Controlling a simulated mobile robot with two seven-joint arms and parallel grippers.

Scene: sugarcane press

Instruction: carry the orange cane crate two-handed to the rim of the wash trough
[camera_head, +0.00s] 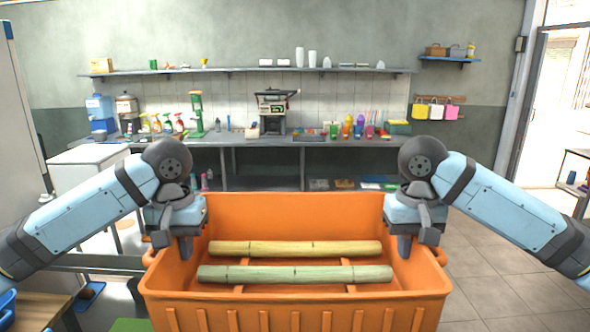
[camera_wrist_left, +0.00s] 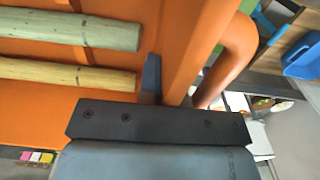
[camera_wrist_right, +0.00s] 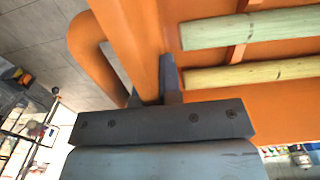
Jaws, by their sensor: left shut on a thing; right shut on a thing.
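The orange cane crate (camera_head: 295,303) is in front of me in the head view, with a yellowish cane (camera_head: 300,248) and a greenish cane (camera_head: 295,274) lying across inside it. My left gripper (camera_head: 185,246) is shut on the crate's left side wall, and one finger shows inside the wall. My right gripper (camera_head: 404,246) is shut on the right side wall in the same way. In the left wrist view, the crate wall (camera_wrist_left: 196,45) runs between the fingers, beside a looped handle. The right wrist view shows the same on the other wall (camera_wrist_right: 135,40). I cannot make out the wash trough.
A long counter (camera_head: 270,140) with bottles, cups and a press-like machine (camera_head: 273,110) stands along the back wall. A white table (camera_head: 88,155) is at the left. Tiled floor (camera_head: 490,285) is open at the right, near a doorway (camera_head: 560,110).

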